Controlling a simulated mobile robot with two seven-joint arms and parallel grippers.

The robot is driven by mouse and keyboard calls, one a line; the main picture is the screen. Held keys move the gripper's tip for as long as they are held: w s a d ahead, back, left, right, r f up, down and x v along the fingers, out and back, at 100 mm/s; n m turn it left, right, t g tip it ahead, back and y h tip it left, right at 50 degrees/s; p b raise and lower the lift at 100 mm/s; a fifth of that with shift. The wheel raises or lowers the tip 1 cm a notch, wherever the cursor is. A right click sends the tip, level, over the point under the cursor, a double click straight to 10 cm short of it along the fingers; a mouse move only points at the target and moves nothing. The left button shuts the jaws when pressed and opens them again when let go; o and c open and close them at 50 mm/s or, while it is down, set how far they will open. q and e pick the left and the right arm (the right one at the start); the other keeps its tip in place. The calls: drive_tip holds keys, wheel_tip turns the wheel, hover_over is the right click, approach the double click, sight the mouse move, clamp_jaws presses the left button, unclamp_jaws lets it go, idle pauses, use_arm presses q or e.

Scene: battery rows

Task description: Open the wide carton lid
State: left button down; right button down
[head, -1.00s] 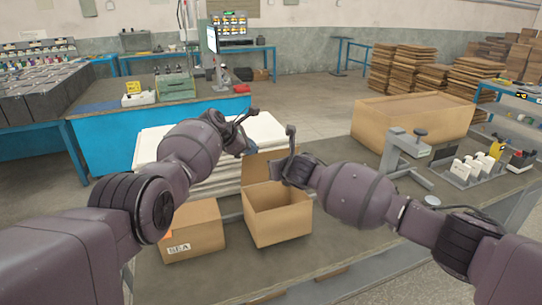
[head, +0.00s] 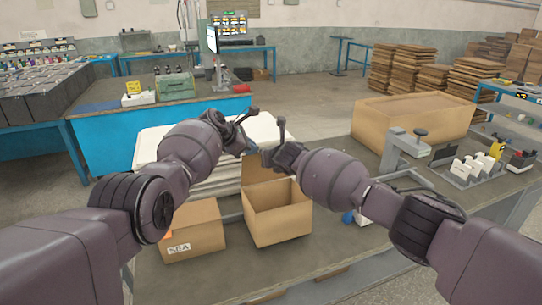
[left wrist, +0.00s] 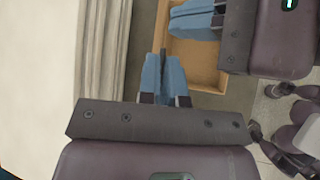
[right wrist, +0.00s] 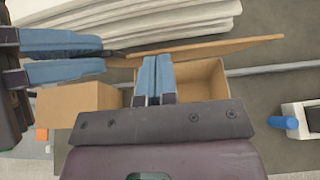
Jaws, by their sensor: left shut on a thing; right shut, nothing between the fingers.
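The open carton (head: 277,215) stands on the table in the middle of the head view, with its inside showing. Its lid (head: 262,172) stands up at the far side; in the right wrist view the lid (right wrist: 220,47) is a long brown board behind the carton (right wrist: 205,78). My left gripper (head: 246,149) is shut on the lid's left end, its blue fingers showing at the left of the right wrist view. My right gripper (head: 268,156) is shut and empty, above the carton on the near side of the lid; whether it touches the lid is unclear.
A closed carton (head: 195,232) stands to the left of the open one. White sheets (head: 215,180) are stacked behind. A large open box (head: 410,118), a grey stand (head: 400,155) and a rack of small items (head: 472,170) are at the right. A blue-and-white item (right wrist: 290,122) lies right of the carton.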

drive_tip(key=shift+w, duration=0.1)
drive_tip(key=shift+w+a+r, duration=0.15)
drive_tip(key=shift+w+a, duration=0.05)
drive_tip(key=shift+w, duration=0.2)
use_arm(q)
drive_tip(key=shift+s+d, duration=0.15)
drive_tip(key=shift+d, duration=0.15)
idle(0.9)
drive_tip(key=c, duration=1.3)
unclamp_jaws()
drive_tip(key=shift+a, duration=0.3)
drive_tip(key=shift+r, duration=0.1)
